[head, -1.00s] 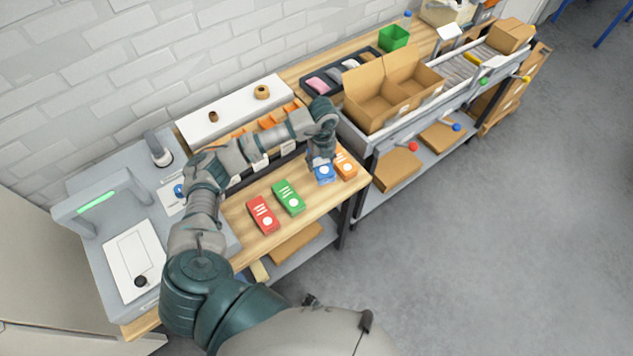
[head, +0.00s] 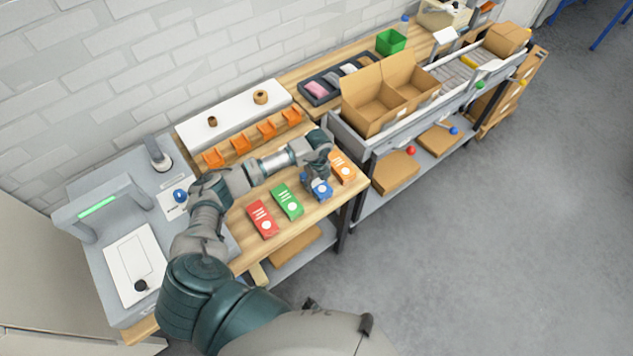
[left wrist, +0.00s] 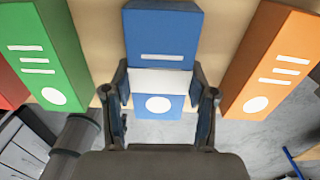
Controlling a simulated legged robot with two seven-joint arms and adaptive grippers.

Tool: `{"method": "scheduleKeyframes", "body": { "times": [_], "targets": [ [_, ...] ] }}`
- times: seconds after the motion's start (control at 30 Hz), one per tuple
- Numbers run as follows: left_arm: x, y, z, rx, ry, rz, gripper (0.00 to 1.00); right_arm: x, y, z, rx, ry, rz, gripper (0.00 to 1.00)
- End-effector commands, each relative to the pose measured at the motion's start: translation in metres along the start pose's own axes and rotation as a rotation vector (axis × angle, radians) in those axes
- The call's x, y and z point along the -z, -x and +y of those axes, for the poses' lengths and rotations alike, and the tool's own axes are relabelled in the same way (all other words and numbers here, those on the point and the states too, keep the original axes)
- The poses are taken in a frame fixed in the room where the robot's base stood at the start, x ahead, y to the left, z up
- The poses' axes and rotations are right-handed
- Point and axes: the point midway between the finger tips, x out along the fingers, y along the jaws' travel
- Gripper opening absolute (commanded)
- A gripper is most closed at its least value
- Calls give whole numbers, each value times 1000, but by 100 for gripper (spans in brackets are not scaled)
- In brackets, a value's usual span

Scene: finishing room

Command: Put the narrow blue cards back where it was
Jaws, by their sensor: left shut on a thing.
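The narrow blue cards are in a blue box with white marks (head: 321,190), at the front of the wooden table between a green box and an orange box. My left gripper (head: 317,178) is above it. In the left wrist view the blue box (left wrist: 160,38) stands between the fingers of my left gripper (left wrist: 165,98), which is shut on it. A white band and a white disc show on its face. I cannot tell whether its underside touches the table. My right gripper is not in view.
The green box (head: 287,201) is left of the blue one, the orange box (head: 342,167) right, with gaps between. A red box (head: 262,218) lies farther left. Orange holders (head: 240,145) line the table behind my arm. An open carton (head: 375,100) stands at right.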

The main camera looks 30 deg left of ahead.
Motion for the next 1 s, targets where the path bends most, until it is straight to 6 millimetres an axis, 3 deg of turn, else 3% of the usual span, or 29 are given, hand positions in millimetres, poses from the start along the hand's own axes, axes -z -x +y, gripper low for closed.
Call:
{"method": "scheduleKeyframes", "body": {
  "times": [0.2,0.23,0.3,0.7,0.83,1.0],
  "targets": [
    [1,-2,0,-1,-2,0,14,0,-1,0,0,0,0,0],
    [1,-2,0,-1,-2,0,64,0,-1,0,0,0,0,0],
    [0,-2,0,-1,-2,1,82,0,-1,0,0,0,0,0],
    [-1,4,0,1,-1,1,82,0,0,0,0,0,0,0],
    [-1,24,0,3,-2,0,82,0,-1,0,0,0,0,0],
    [0,64,-1,4,-2,-2,82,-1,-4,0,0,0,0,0]
  ]
}}
